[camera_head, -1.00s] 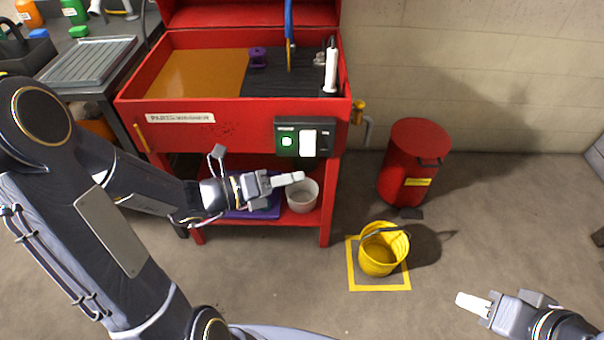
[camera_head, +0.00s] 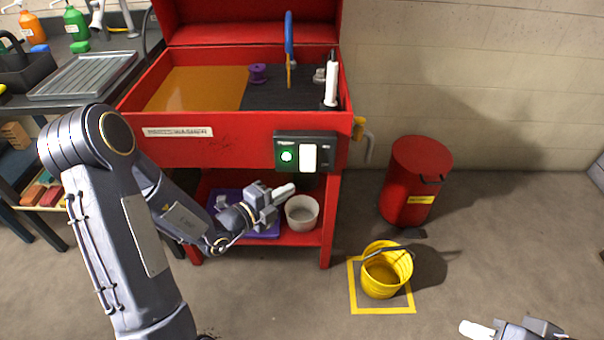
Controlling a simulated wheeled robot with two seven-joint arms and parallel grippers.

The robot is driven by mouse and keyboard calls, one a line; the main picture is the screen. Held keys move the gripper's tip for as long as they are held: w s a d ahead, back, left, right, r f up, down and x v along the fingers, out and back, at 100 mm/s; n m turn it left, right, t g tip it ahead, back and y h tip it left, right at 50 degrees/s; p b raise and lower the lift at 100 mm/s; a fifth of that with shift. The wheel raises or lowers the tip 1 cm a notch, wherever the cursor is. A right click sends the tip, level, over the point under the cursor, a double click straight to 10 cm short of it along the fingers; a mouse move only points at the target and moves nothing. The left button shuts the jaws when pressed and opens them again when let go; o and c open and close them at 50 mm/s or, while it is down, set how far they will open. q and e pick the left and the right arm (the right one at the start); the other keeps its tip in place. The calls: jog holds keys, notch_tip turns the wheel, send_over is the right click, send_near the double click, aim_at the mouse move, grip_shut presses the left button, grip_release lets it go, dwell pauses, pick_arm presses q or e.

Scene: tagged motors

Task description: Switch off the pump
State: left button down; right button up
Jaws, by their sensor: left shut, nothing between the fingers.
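The red parts washer (camera_head: 222,150) stands in front of me with its lid up. A switch box (camera_head: 306,153) sits on its front at the right, with a green panel and lit round button (camera_head: 287,156) and a white rocker or plate (camera_head: 309,158) beside it. My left gripper (camera_head: 284,191) is shut and empty, below the switch box and apart from it, in front of the lower shelf. My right gripper (camera_head: 474,329) shows only in part at the bottom right edge; its jaw state is unclear.
A white bucket (camera_head: 302,214) and a purple tray (camera_head: 230,200) are on the washer's lower shelf. A red waste can (camera_head: 415,182) and a yellow bucket (camera_head: 386,270) stand on the floor to the right. A workbench (camera_head: 62,105) is at the left.

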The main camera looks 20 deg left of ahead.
aim_at(313, 167)
pick_arm(q)
jog(key=shift+w+d+f+b, duration=0.2)
jog(key=shift+w+d, duration=0.1)
jog(key=shift+w, duration=1.2)
jog(key=shift+w+d+f+b, duration=0.1)
jog(key=shift+w+d+f, duration=0.15)
jog(key=shift+w, duration=1.2)
jog(key=shift+w+d+f+b, duration=0.15)
jog(key=shift+w+d, duration=0.2)
jog(key=shift+w, duration=1.15)
jog(key=shift+f, duration=0.1)
